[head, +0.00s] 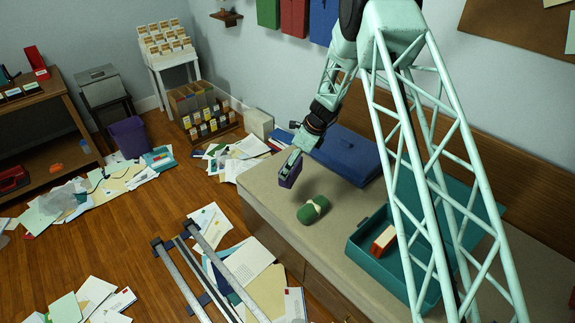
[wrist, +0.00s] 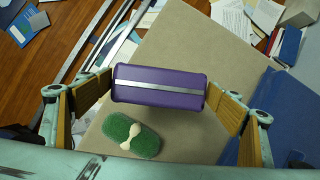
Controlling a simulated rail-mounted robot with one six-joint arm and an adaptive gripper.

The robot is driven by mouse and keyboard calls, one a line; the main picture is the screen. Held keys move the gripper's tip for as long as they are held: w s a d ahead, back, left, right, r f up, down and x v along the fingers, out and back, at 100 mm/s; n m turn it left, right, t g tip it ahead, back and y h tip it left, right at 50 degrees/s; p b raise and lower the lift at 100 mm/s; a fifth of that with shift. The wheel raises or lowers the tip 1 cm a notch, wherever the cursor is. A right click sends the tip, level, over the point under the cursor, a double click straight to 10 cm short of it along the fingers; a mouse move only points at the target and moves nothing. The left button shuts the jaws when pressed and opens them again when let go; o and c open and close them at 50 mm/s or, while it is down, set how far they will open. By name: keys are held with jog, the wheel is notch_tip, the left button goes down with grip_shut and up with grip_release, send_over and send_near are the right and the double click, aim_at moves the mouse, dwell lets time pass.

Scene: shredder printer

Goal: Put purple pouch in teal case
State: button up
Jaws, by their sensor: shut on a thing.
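The purple pouch (wrist: 158,98) has a pale stripe across it and sits between the two finger pads of my gripper (wrist: 158,92) in the wrist view. In the head view the pouch (head: 290,170) hangs from my gripper (head: 293,160) above the counter, up and left of the green roll. My gripper is shut on it. The teal case (head: 365,258) stands open on the counter to the right, its lid raised behind. An orange and white box (head: 383,239) is inside the case. My arm hides part of the case.
A closed blue case (head: 348,152) lies at the back. Bare counter lies between the roll and the teal case. Papers litter the floor.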

jog(key=s+d+r+n+g+h, duration=0.2)
jog(key=s+d+r+n+g, duration=0.1)
jog(key=s+d+r+n, duration=0.5)
jog(key=s+d+r+n+g+h, duration=0.2)
jog(key=s+d+r+n+g, duration=0.1)
jog(key=s+d+r+n, duration=0.5)
jog(key=s+d+n, duration=0.3)
jog(key=d+n, duration=0.3)
jog(key=d, duration=0.3)
jog(key=shift+s+r, duration=0.15)
jog(key=shift+s, duration=0.25)
jog(key=shift+d, duration=0.1)
jog(key=shift+s+d, duration=0.1)
